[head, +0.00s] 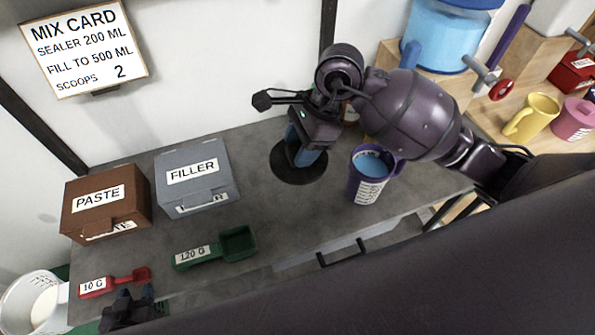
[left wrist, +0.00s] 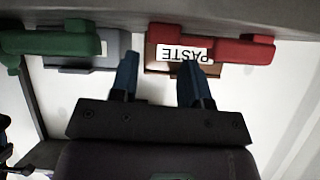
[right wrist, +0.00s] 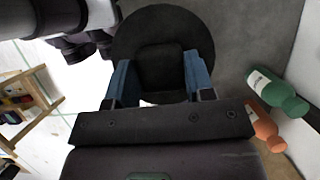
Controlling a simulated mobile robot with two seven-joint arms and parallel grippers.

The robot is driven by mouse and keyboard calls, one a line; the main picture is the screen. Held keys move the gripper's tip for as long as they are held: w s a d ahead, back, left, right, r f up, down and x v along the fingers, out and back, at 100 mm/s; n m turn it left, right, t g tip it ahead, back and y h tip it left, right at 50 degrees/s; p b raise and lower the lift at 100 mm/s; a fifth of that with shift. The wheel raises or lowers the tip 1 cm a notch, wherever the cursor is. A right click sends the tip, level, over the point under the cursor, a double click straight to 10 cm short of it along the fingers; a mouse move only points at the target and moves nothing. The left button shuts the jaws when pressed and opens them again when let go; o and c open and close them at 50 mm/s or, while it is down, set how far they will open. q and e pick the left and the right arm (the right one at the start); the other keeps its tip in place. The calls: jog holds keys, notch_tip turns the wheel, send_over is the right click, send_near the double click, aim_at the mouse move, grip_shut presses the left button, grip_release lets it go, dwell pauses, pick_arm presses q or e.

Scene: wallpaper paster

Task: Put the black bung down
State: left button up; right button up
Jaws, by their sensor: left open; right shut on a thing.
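The black bung (right wrist: 162,66) is between the blue fingers of my right gripper (right wrist: 160,80), which is shut on it. The bung is in front of a round black disc (right wrist: 128,40), dark against dark; I cannot tell whether they touch. In the head view my right gripper (head: 306,150) points down over the disc (head: 289,174) on the grey worktop and hides the bung. My left gripper (head: 138,300) is open and empty at the worktop's front left, near the red scoop (head: 94,287). It also shows in the left wrist view (left wrist: 157,78).
A purple measuring jug (head: 364,190) with blue liquid stands right of the disc, close under my right arm. Left are the PASTE box (head: 107,205), FILLER box (head: 193,170) and green scoop (head: 205,253). The front middle worktop is clear.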

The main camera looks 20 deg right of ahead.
notch_tip(320, 180, down, 19)
jog(key=shift+f+p, duration=0.2)
jog(key=shift+p, duration=0.75)
jog(key=shift+f, duration=0.3)
pick_arm(q)
jog(key=shift+s+a+r, duration=0.1)
jog(key=shift+s+r, duration=0.3)
jog(key=shift+r, duration=0.05)
pick_arm(e)
jog(key=shift+f, duration=0.15)
pick_arm(q)
jog(key=shift+f, duration=0.1)
pick_arm(e)
jog(key=o, duration=1)
